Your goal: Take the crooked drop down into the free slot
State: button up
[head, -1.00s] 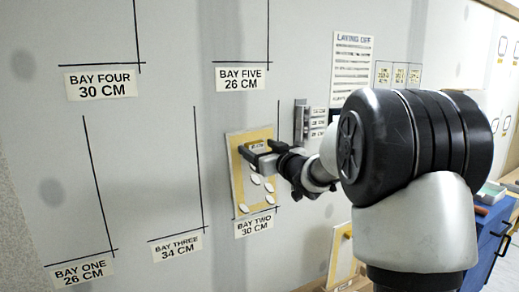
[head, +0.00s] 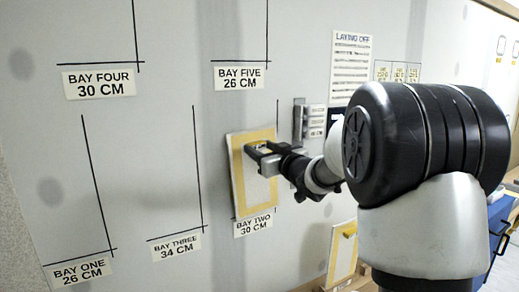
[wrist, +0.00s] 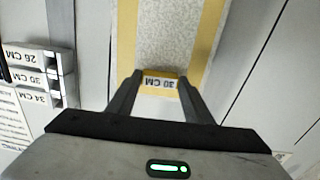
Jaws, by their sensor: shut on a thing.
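The drop (head: 252,190) is a pale panel with yellow edge strips, hanging slightly tilted above the BAY TWO 30 CM label (head: 253,226). In the wrist view its speckled face (wrist: 168,35) runs up between two yellow strips. My gripper (head: 256,149) is at the drop's upper part. In the wrist view my gripper (wrist: 157,82) is shut on the drop's yellow tab (wrist: 159,83), marked 30 CM and seen upside down. Whether the drop touches the wall is hard to tell. A rack of slots (head: 301,121) marked with lengths is on the wall; it also shows in the wrist view (wrist: 40,78).
Another yellow-edged panel (head: 341,256) stands low at the right. A blue cabinet (head: 497,235) is at the far right, partly behind my arm. A LAYING OFF notice (head: 350,65) hangs on the wall. Bays one and three are bare.

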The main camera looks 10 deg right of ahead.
jog(key=shift+v, duration=1.7)
jog(key=shift+s, duration=0.15)
jog(key=v, duration=0.7)
jog(key=shift+a, duration=0.1)
dwell(0.4)
